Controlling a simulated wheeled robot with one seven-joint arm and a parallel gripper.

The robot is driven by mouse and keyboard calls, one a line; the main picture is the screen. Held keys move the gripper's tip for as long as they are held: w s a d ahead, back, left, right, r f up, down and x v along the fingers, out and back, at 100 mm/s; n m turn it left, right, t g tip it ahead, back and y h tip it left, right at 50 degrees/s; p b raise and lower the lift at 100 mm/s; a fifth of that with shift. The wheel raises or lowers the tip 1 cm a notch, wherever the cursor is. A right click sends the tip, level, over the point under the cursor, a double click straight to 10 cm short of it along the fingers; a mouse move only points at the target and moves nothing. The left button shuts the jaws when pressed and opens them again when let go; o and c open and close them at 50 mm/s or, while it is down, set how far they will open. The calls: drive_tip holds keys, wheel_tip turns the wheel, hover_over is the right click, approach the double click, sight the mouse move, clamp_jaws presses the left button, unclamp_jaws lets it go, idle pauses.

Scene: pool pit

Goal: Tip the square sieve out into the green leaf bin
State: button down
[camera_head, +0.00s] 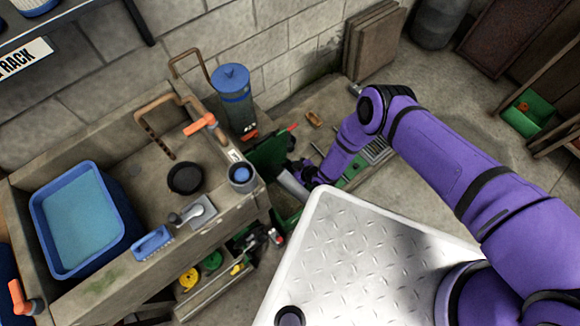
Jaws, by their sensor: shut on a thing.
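My gripper (297,176) is at the far end of my purple arm, beyond the white tread plate. It is small and partly hidden by my own wrist. It is shut on a pale grey flat-sided thing (291,185), which looks like the square sieve, seen tilted. Its mesh and contents cannot be made out. A green bin, seemingly the leaf bin, shows as a dark green panel (266,153) behind the gripper and green parts below it. The held thing overlaps the bin in the picture; whether they touch cannot be told.
A stone sink at left holds a blue basin (82,218), a black bowl (185,178) and a blue brush (152,243) on its ledge. A blue canister (235,100) stands behind. A grey grate (377,150) lies right of the gripper. A green crate (527,114) sits far right.

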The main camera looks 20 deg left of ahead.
drive_tip(key=shift+s+f+m+g+y, duration=0.1)
drive_tip(key=shift+f+m+g+y, duration=0.55)
drive_tip(key=shift+m+g, duration=0.25)
drive_tip(key=shift+s+f+m+g+y, duration=0.1)
drive_tip(key=shift+f+m+g+y, duration=0.4)
drive_tip(key=shift+m+g+y, duration=0.35)
idle(0.3)
